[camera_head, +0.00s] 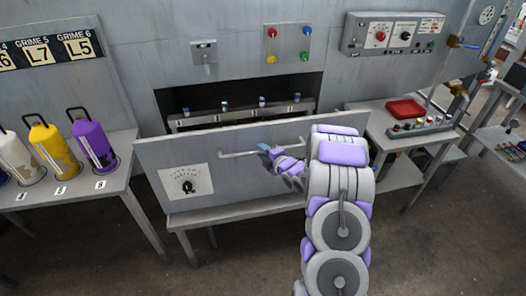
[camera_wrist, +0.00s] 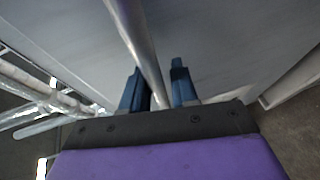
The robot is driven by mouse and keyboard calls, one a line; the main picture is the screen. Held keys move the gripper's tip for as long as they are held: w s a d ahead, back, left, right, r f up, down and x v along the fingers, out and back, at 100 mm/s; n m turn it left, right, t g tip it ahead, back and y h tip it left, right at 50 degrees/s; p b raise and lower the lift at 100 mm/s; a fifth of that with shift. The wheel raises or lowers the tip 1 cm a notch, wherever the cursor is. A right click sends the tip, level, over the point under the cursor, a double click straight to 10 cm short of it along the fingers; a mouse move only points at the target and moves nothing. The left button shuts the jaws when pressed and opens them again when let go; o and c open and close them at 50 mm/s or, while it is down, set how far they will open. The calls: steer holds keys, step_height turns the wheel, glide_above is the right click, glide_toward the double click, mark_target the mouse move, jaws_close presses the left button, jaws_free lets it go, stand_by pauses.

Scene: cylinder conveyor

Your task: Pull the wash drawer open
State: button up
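The wash drawer has a wide grey front panel (camera_head: 235,178) with a dial on its left side and a horizontal bar handle (camera_head: 240,154) near its top. The handle also shows in the wrist view as a pale bar (camera_wrist: 135,30). My gripper (camera_head: 268,151) is at the right part of the handle. The drawer's inside is mostly hidden behind the front.
A dark opening behind the panel holds a rack (camera_head: 240,115) with several small blue-topped pieces. A left table (camera_head: 75,185) carries white, yellow and purple cylinders. A right table (camera_head: 400,135) holds a red tray (camera_head: 405,109). Floor is open in front.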

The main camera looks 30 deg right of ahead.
steer(key=shift+o, duration=1.4)
steer(key=shift+w+f, duration=0.1)
steer(key=p+v, duration=0.2)
steer(key=v, duration=1.5)
steer(key=shift+s+p, duration=0.25)
steer(key=shift+p, duration=0.05)
steer(key=shift+d, duration=0.1)
